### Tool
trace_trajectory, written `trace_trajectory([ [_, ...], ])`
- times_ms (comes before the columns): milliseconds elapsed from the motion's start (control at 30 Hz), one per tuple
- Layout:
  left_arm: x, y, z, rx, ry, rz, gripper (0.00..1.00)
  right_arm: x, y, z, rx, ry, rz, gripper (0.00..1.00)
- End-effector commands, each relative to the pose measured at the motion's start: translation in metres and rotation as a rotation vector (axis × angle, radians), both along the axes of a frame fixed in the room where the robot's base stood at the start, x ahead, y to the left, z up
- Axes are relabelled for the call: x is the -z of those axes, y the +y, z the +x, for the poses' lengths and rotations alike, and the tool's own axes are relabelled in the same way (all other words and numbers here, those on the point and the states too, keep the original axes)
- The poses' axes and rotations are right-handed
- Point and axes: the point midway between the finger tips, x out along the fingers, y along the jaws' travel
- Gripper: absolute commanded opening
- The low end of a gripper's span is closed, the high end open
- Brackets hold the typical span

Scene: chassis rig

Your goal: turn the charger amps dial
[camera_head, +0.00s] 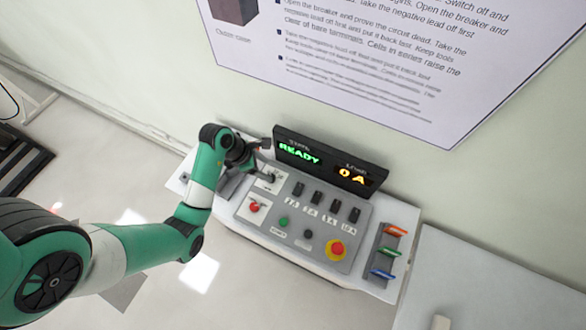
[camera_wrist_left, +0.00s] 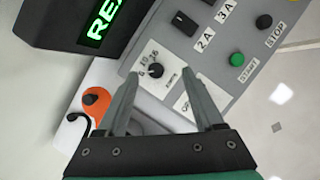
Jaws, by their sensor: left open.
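The amps dial (camera_wrist_left: 155,70) is a small black knob on a white plate with numbers around it, in the left wrist view. It sits on the grey charger panel (camera_head: 317,239). My left gripper (camera_wrist_left: 165,85) is open, with its two fingers apart on either side of the dial in the picture; I cannot tell how far they are above the panel. In the head view my left gripper (camera_head: 262,158) is over the panel's upper left, by the display. The display (camera_head: 325,165) reads READY in green and 0 A in amber. My right gripper is not in view.
The panel has several black switches (camera_head: 316,197), a red knob (camera_head: 254,207), a green button (camera_head: 284,222) and a red emergency stop (camera_head: 337,249) on yellow. An orange item (camera_wrist_left: 95,103) lies left of the panel. Coloured tags (camera_head: 384,274) stand at the right. A white table (camera_head: 480,285) is beside it.

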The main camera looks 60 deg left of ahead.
Motion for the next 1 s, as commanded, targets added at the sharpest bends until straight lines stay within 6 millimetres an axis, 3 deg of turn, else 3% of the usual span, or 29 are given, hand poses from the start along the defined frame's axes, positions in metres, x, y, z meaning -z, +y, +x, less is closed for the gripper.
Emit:
trace_trajectory([
  [33, -0.011, 0.004, -0.011, -0.03, 0.013, -0.012, 0.69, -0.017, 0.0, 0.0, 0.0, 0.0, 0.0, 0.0],
  [133, -0.013, 0.01, -0.024, -0.07, 0.026, -0.026, 0.69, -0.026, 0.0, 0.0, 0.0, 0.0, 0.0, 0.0],
  [433, -0.009, 0.016, -0.026, -0.092, 0.023, -0.026, 0.69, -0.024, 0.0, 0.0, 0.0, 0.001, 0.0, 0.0],
  [567, 0.01, 0.014, -0.019, -0.091, 0.024, -0.028, 0.69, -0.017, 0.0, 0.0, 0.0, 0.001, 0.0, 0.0],
  [800, 0.061, 0.01, 0.001, -0.09, 0.024, -0.026, 0.69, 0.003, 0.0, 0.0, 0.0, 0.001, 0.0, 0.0],
  [1000, 0.088, 0.008, 0.013, -0.091, 0.022, -0.025, 0.69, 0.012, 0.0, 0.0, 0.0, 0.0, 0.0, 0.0],
])
